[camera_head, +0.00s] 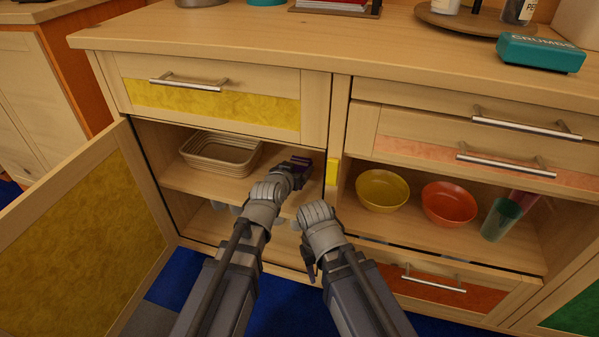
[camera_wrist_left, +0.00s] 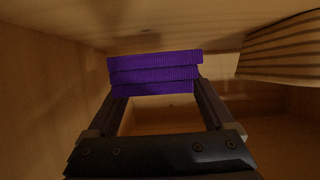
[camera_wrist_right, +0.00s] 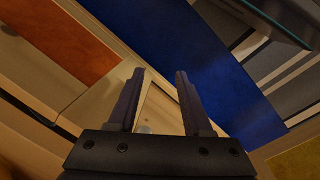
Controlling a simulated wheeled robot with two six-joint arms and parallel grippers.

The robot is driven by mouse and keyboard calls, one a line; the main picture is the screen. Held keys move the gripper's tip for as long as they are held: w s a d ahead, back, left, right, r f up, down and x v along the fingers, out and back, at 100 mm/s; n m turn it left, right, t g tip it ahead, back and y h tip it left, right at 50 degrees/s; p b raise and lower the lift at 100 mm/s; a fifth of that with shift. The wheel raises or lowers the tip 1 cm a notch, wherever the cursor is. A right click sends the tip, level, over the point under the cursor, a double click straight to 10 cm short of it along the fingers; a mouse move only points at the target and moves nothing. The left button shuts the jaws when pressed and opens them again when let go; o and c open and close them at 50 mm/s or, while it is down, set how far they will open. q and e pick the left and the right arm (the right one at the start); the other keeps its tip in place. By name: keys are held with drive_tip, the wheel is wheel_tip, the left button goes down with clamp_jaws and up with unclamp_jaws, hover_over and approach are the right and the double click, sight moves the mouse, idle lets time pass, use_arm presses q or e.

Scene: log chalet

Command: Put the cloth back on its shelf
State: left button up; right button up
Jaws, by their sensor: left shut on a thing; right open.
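A folded purple cloth (camera_wrist_left: 155,73) is pinched between the fingertips of my left gripper (camera_head: 295,171). In the head view the cloth (camera_head: 301,161) is inside the open left cupboard, at the right end of the upper shelf (camera_head: 225,186), near the divider. The left wrist view is upside down, and the cloth appears close to the shelf board there; I cannot tell whether it touches. My right gripper (camera_wrist_right: 158,73) is open and empty, low in front of the cupboard; its fingers are mostly hidden in the head view.
A woven basket (camera_head: 221,151) stands on the same shelf, left of the cloth. The yellow-panelled door (camera_head: 88,235) is swung open at left. A yellow bowl (camera_head: 382,190), an orange bowl (camera_head: 449,203) and a green cup (camera_head: 500,219) stand in the right compartment.

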use_arm(q)
drive_tip(key=shift+w, duration=0.15)
drive_tip(key=f+b, duration=0.2)
drive_tip(key=w+f+b, duration=0.1)
drive_tip(key=shift+d+f+b, duration=0.2)
drive_tip(key=shift+f+b, duration=0.2)
drive_tip(key=shift+r, duration=0.15)
drive_tip(key=o, duration=1)
drive_tip(key=shift+o, duration=0.2)
